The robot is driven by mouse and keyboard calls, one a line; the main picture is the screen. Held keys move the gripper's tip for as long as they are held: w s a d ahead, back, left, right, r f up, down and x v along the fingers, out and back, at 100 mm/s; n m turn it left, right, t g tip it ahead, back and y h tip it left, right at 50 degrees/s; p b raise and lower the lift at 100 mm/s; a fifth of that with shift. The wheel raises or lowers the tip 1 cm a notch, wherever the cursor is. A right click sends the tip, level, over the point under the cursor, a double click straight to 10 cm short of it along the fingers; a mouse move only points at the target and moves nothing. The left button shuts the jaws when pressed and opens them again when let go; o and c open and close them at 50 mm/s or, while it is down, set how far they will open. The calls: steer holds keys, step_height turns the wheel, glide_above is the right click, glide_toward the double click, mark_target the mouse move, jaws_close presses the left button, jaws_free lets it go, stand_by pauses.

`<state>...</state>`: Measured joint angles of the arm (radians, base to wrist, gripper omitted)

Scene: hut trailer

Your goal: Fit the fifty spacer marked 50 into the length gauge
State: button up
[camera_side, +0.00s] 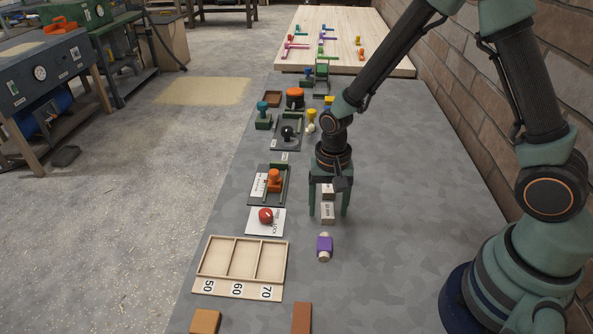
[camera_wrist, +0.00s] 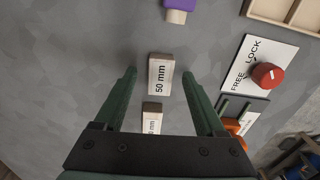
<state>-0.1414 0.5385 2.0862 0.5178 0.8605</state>
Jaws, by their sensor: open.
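The wooden spacer marked 50 mm (camera_wrist: 160,74) lies on the grey table; it also shows in the side view (camera_side: 327,213). My gripper (camera_side: 328,214) is open above it, pointing down. In the wrist view the fingertips (camera_wrist: 160,76) appear on either side of the spacer, with gaps, not touching it. I cannot tell how far down they reach. A second wooden block (camera_wrist: 152,118) lies behind it, its marking partly hidden. A dark fixture with an orange knob and green rails (camera_side: 271,184) stands to the left; I cannot tell if it is the length gauge.
A red knob (camera_side: 266,216) sits on a FREE/LOCK card beside the fixture. A wooden tray (camera_side: 241,290) marked 50, 60, 70 is at the front left. A purple piece (camera_side: 324,245) lies in front of the spacer. The table to the right is clear.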

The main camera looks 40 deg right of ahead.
mark_target(327, 209)
jaws_close()
steer(key=shift+r, duration=0.1)
step_height(327, 209, up, 19)
steer(key=w+f, duration=0.5)
steer(key=w, duration=0.4)
steer(key=w+f, duration=0.5)
steer(key=w, duration=0.4)
steer(key=shift+a+f+m, duration=0.15)
steer(key=shift+f+m, duration=0.05)
steer(key=shift+m, duration=0.2)
